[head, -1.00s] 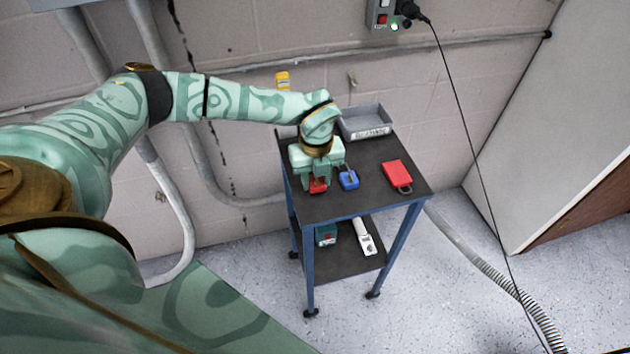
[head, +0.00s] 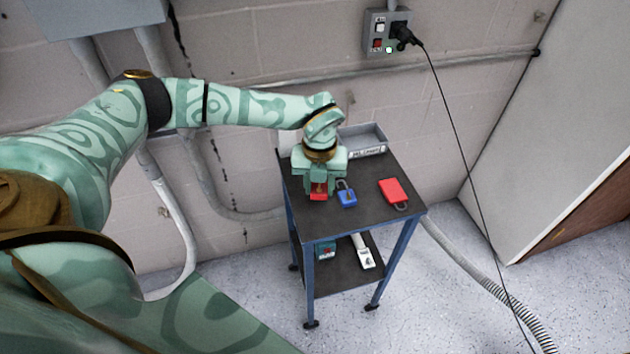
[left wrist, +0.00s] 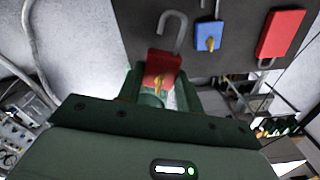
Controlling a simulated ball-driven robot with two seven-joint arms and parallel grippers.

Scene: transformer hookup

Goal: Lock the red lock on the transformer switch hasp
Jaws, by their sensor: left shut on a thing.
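My left gripper (head: 319,188) is shut on a red lock (head: 318,191), over the left side of the dark cart top. In the left wrist view the red lock (left wrist: 162,68) sits between the fingers with its grey shackle pointing away and a brass-coloured key on its body. The shackle looks open. I cannot tell from these frames how far the lock is above the cart. No switch hasp can be made out clearly. My right gripper is not in view.
A blue lock (head: 347,198) and a flat red item with a grey loop (head: 393,191) lie on the cart top (head: 365,205). A grey bin (head: 362,140) stands at its back. A grey wall box (head: 389,32) has a black plug and hanging cord.

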